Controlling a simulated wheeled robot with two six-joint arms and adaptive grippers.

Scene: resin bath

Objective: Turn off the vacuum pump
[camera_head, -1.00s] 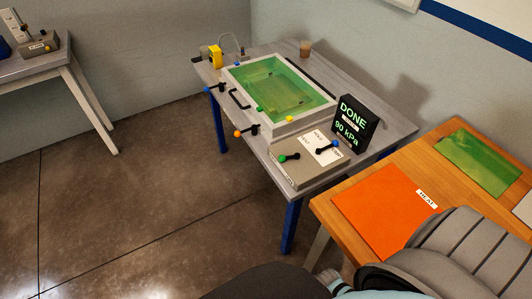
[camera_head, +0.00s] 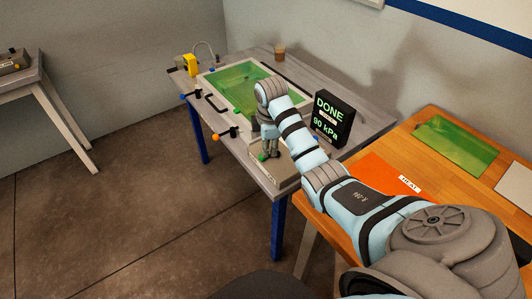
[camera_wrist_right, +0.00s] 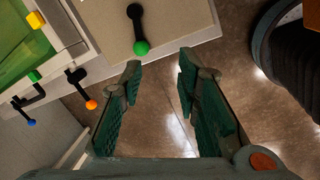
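A flat grey control box (camera_head: 290,172) sits at the table's near end. Its green-knobbed black lever (camera_head: 262,157) shows just below my right gripper (camera_head: 268,150). My arm hides its blue-knobbed lever and most of its white label, so I cannot read which lever belongs to the pump. In the right wrist view, the green knob (camera_wrist_right: 141,48) is just beyond the gripper (camera_wrist_right: 160,68), nearer the left finger. The fingers are apart with nothing between them. A black display (camera_head: 330,117) behind reads DONE and 90 kPa. My left gripper is not in view.
A white-framed bath with a green sheet (camera_head: 230,90) lies behind the box. Orange (camera_head: 216,137) and blue (camera_head: 184,96) knobs jut from its side. A wooden table (camera_head: 425,135) at right holds an orange HEAT mat (camera_head: 380,174). A cup (camera_head: 279,53) stands at the back.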

